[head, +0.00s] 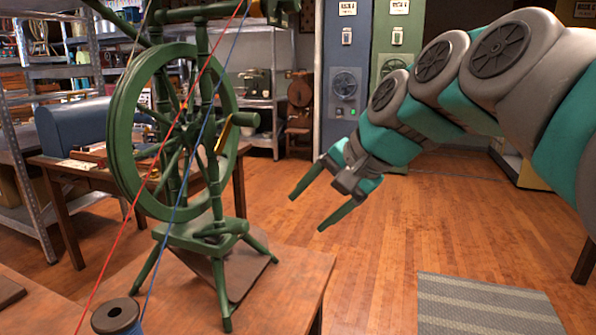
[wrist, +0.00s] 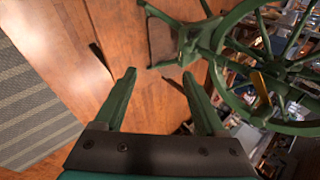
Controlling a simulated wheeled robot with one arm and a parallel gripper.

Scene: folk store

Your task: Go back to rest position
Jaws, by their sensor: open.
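My gripper (head: 306,207) is open and empty, with its two green fingers apart. In the head view it hangs in the air right of the green spinning wheel (head: 112,140), over the wooden floor. The wrist view shows my gripper (wrist: 160,85) with nothing between the fingers. The spinning wheel (wrist: 222,60) is to the right of the fingers there. In the head view it stands on a wooden table (head: 285,285). A red thread (head: 150,190) and a blue thread (head: 190,160) run slanting across it. The gripper looks apart from the wheel.
A spool (head: 115,316) stands at the table's front left. A striped grey rug (head: 485,305) lies on the floor at the right. The floor (head: 400,230) between is clear.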

